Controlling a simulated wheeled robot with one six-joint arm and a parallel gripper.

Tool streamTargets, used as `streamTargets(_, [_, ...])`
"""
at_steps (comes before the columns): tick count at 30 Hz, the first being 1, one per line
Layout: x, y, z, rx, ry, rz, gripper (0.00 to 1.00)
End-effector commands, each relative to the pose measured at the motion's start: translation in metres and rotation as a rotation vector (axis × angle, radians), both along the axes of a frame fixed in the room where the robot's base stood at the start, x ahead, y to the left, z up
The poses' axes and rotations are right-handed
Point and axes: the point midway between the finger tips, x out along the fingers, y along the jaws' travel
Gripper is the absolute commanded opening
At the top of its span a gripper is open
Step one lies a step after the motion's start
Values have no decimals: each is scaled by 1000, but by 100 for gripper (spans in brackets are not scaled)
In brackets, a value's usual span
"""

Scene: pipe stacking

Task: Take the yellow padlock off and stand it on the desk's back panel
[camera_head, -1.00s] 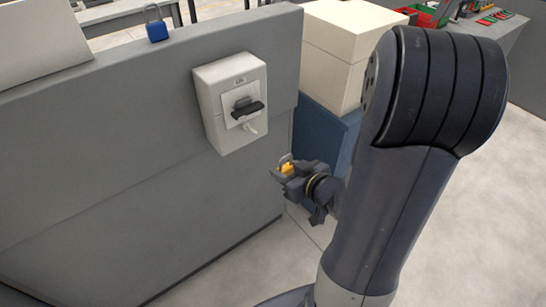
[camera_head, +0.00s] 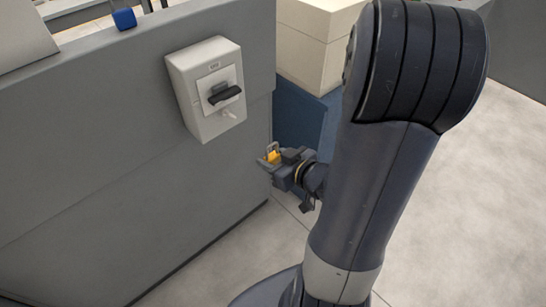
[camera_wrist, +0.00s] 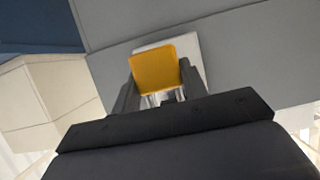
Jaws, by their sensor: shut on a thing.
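My gripper (camera_head: 270,160) is shut on the yellow padlock (camera_head: 274,157), to the right of the desk panel and lower than the switch box. In the wrist view the yellow padlock (camera_wrist: 153,70) sits between the two dark fingers of my gripper (camera_wrist: 158,92). Its shackle is partly hidden there; a grey loop shows above the body in the head view. The desk's back panel (camera_head: 120,95) is a grey upright wall with a flat top edge. A blue padlock (camera_head: 124,19) stands on that top edge at the upper left.
A light grey switch box (camera_head: 207,88) with a dark handle is mounted on the panel face. Cream boxes (camera_head: 318,45) stand on a blue cabinet (camera_head: 298,125) behind my arm. The panel's top edge right of the blue padlock is clear.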

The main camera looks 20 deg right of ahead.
Motion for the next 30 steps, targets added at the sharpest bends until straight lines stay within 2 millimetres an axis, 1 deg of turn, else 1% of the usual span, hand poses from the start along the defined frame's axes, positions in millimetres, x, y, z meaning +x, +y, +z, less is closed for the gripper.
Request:
streamTargets(8, [-4,-2,1,0,0,-3,17])
streamTargets(30, [-39,-14,0,-1,1,-3,17])
